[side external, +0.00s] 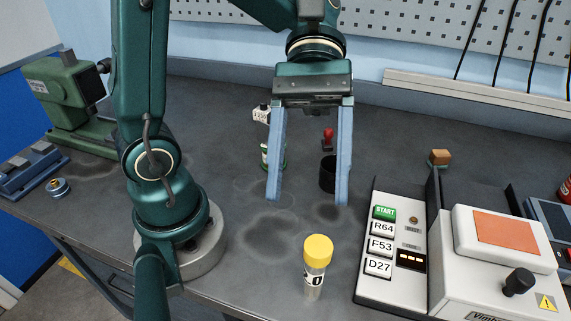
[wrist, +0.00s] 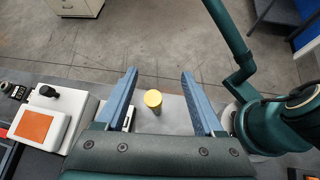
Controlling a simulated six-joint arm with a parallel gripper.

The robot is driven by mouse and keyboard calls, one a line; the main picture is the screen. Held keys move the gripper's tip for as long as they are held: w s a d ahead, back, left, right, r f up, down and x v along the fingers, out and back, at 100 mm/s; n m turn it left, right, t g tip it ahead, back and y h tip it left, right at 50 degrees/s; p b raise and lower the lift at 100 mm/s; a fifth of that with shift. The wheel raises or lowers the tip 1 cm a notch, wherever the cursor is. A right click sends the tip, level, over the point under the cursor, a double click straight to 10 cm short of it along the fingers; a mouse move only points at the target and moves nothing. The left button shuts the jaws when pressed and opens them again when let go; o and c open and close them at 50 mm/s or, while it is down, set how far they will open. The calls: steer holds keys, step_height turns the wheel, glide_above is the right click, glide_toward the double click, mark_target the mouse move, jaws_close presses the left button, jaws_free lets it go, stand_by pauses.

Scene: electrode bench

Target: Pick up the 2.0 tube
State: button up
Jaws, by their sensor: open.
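A clear tube with a yellow cap (side external: 316,265) stands upright near the front edge of the bench in the side view. In the wrist view the tube's yellow cap (wrist: 153,99) shows between the two open fingers of my gripper (wrist: 158,72), apart from both. The tube's body is mostly hidden under its cap there.
A button panel (side external: 380,288) and a white machine with an orange pad (side external: 503,241) stand right of the tube. A black cup (side external: 328,174) and a green-labelled container (side external: 266,157) stand behind. A green machine (side external: 72,95) is at left. Bench around the tube's left is clear.

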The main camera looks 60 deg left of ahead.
mark_target(315, 280)
steer(key=f, duration=0.4)
steer(key=w+f+n+h, duration=0.1)
steer(key=f, duration=0.4)
steer(key=d+f+n+g+h, duration=0.1)
steer(key=f, duration=0.4)
steer(key=shift+w, duration=0.3)
steer(key=shift+x, duration=2.6)
jaws_close()
